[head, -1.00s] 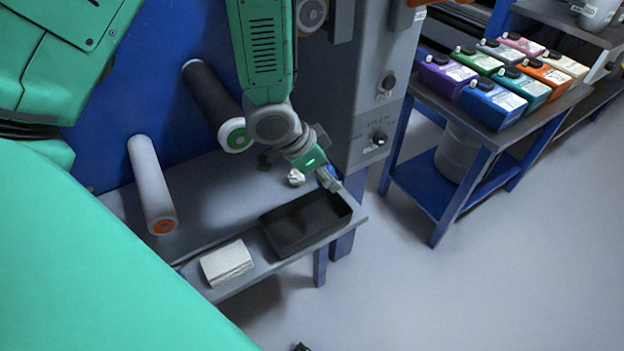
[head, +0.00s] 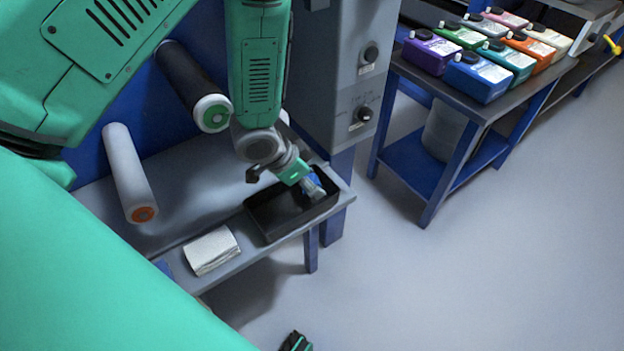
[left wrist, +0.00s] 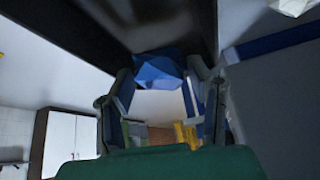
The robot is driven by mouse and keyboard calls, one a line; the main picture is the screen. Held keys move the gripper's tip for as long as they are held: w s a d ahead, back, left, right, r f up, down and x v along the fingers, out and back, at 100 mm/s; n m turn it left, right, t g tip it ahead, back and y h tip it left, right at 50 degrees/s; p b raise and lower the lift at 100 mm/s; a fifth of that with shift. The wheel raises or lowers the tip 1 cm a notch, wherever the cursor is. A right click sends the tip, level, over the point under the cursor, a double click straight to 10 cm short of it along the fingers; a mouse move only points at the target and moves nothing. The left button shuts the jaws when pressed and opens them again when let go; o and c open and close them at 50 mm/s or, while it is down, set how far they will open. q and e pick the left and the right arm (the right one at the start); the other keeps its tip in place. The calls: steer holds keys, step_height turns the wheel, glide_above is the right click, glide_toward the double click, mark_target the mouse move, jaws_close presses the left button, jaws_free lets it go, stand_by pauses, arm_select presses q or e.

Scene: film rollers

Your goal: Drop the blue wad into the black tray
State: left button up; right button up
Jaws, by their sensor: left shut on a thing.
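My left gripper (head: 316,192) is shut on the blue wad (head: 312,180). It holds the wad over the right part of the black tray (head: 262,222), and I cannot tell how far above the tray floor. The left wrist view shows the blue wad (left wrist: 158,70) between the two fingers of the left gripper (left wrist: 160,85). A small black and green part at the bottom edge of the head view looks like my right gripper (head: 296,342); its fingers are not clear.
A white stack of cloths (head: 212,250) lies left of the tray on the grey bench (head: 190,185). A white roller (head: 128,170) and a black roller (head: 190,85) stick out above it. Coloured bottles stand on a blue cart (head: 430,190) at the right.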

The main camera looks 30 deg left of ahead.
arm_select(q)
steer(key=shift+a+f, duration=0.4)
steer(key=shift+f, duration=0.3)
steer(key=o, duration=0.8)
steer(key=shift+d, duration=0.1)
steer(key=shift+d+r, duration=0.1)
steer(key=shift+d, duration=0.05)
arm_select(e)
steer(key=shift+a+f, duration=0.15)
arm_select(q)
steer(key=shift+r, duration=0.1)
steer(key=shift+r, duration=0.35)
steer(key=p+v, duration=0.3)
steer(key=v, duration=0.9)
steer(key=shift+r, duration=0.1)
arm_select(e)
step_height(320, 180, up, 4)
steer(key=shift+f, duration=0.1)
steer(key=shift+s, duration=0.1)
